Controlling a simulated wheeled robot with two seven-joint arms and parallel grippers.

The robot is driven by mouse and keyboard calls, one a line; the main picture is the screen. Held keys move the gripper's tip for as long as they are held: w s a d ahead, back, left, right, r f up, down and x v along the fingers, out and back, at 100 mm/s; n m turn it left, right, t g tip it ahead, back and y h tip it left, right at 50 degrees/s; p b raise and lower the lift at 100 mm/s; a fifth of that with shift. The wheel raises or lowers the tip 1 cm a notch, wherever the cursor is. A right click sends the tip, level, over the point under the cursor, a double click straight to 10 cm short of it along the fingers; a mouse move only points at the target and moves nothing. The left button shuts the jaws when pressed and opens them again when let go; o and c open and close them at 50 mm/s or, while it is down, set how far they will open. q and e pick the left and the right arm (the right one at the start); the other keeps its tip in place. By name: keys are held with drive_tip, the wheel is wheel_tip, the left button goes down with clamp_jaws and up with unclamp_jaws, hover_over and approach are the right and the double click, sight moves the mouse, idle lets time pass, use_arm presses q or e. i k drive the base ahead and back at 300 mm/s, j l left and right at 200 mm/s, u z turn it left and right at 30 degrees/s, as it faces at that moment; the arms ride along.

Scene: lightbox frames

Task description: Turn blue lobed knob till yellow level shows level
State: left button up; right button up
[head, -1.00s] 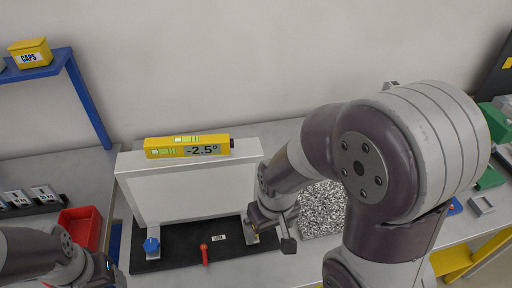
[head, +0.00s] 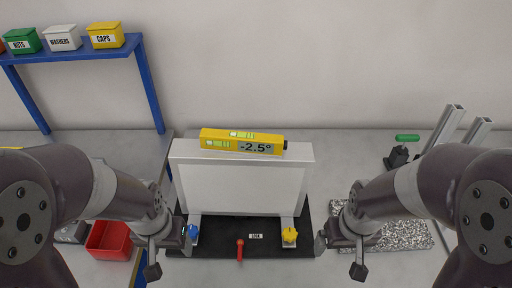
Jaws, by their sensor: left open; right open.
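The yellow level (head: 242,142) lies on top of a white upright panel (head: 240,188) and its display reads -2.5°. The panel stands on a black base (head: 215,243). The blue lobed knob (head: 193,231) is at the base's left foot. A yellow knob (head: 289,235) is at the right foot. A red lever (head: 240,249) stands at the front middle, beside a small label. My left gripper (head: 168,256) is open, just left of the blue knob and apart from it as far as I can see. My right gripper (head: 340,256) is open and empty, right of the yellow knob.
A red bin (head: 109,239) stands on the bench at the left. A blue shelf (head: 75,52) above it holds small labelled boxes. A speckled slab (head: 405,236) lies at the right, partly behind my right arm.

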sight(193, 230)
drive_tip(key=u, duration=0.8)
drive_tip(key=k+l+z, duration=0.15)
drive_tip(key=l, duration=0.4)
